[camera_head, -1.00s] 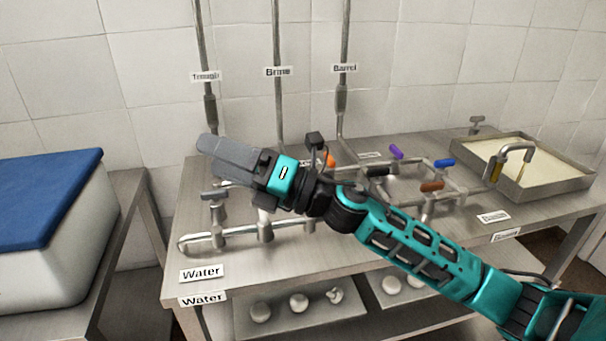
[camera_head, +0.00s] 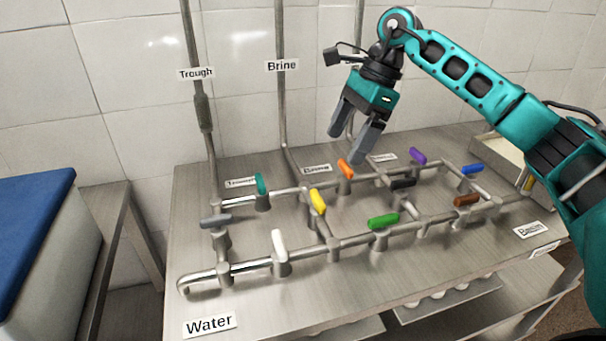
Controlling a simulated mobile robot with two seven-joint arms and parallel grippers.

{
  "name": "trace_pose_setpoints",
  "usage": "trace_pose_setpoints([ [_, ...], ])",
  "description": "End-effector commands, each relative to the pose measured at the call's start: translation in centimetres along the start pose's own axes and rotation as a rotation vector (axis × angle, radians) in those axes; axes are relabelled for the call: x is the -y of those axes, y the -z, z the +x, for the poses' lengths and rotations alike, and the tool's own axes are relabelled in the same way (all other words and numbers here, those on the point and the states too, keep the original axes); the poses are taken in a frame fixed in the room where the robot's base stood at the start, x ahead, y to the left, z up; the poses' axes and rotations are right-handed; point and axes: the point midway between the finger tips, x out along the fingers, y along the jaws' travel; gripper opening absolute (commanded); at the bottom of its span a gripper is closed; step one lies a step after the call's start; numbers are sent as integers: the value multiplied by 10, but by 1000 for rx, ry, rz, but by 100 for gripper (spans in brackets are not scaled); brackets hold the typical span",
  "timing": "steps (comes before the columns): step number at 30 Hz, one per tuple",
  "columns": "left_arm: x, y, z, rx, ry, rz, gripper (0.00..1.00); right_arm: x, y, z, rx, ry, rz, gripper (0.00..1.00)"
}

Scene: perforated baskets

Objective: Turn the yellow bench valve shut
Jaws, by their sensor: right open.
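The yellow valve handle (camera_head: 318,202) sits on a short cross pipe near the middle of the bench pipework. Its lever looks roughly in line with that cross pipe, which joins the front and back pipes. My right gripper (camera_head: 350,147) hangs above the back pipe, pointing down, with its two grey fingers apart and nothing between them. It is up and to the right of the yellow handle, clear of it, and nearest in the picture to the orange handle (camera_head: 346,169). My left gripper is not in view.
Other handles stand close by: white (camera_head: 280,245), green (camera_head: 384,221), teal (camera_head: 262,184), grey (camera_head: 216,221), black (camera_head: 403,183), purple (camera_head: 418,156), blue (camera_head: 471,169) and brown (camera_head: 467,200). Upright pipes run up the tiled wall behind. The bench front by the Water label (camera_head: 209,325) is clear.

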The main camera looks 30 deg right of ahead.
Motion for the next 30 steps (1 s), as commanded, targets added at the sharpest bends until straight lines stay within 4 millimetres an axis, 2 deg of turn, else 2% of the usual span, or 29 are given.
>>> trace_pose_setpoints([
  [4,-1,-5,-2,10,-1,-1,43,0,2,2,-9,-2,1,94],
  [7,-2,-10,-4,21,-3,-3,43,0,2,13,-9,-3,1,94],
  [21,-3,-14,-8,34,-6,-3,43,-1,2,103,-5,-5,1,94],
  [25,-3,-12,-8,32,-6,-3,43,-1,2,119,-5,-4,1,94],
  [30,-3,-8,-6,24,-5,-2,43,0,2,127,-4,-1,0,94],
])
